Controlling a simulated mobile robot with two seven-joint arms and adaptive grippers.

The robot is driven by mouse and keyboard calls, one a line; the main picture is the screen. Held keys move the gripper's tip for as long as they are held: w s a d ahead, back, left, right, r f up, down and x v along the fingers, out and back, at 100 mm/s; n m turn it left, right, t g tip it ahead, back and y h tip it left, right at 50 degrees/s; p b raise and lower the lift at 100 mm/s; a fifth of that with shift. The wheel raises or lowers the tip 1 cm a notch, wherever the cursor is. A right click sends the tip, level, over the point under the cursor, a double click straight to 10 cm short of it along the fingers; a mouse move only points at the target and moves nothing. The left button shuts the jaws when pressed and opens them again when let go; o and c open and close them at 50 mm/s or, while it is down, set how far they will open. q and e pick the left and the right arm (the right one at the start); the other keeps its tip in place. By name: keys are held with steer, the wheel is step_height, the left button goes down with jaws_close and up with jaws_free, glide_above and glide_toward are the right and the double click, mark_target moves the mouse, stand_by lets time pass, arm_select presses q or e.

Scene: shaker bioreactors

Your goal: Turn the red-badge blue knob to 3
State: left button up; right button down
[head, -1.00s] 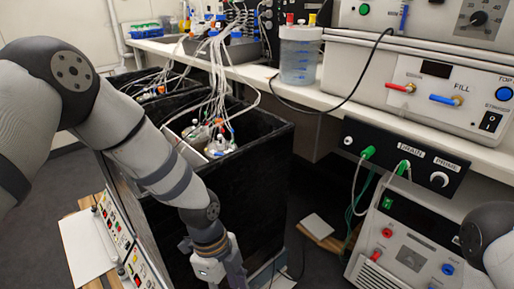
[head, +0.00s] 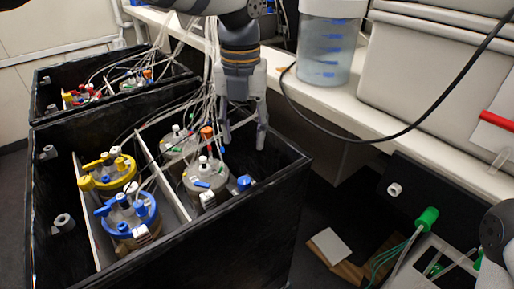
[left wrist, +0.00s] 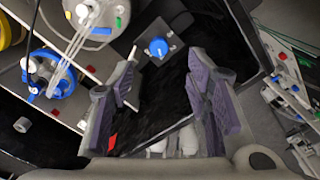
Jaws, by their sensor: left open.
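A small blue knob (head: 244,182) sits on a dark block inside the front black box, beside a grey-lidded vessel (head: 205,175). The blue knob also shows in the left wrist view (left wrist: 158,47), just beyond the fingertips and roughly between them. My left gripper (head: 244,138) points down over the box, open and empty, apart from the knob. It shows in the left wrist view (left wrist: 162,75) with its fingers spread. A red patch (left wrist: 112,142) shows low in that view; I cannot tell what it belongs to. No readable dial number shows at the knob. My right gripper is out of view.
Blue-ringed (head: 130,215) and yellow-ringed (head: 108,172) vessels stand left of a divider. Pale tubes (head: 205,85) hang close to my left gripper. The black box wall (head: 285,155) is just right of it. A clear bottle (head: 328,50) stands on the bench.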

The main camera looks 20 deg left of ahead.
mark_target(244, 180)
arm_select(q)
steer(key=f, duration=0.1)
steer(key=s+f, duration=0.1)
steer(key=f, duration=0.1)
steer(key=shift+s+f, duration=0.4)
step_height(244, 180, down, 8)
steer(key=shift+w+r, duration=0.15)
steer(key=shift+r, duration=0.05)
jaws_close()
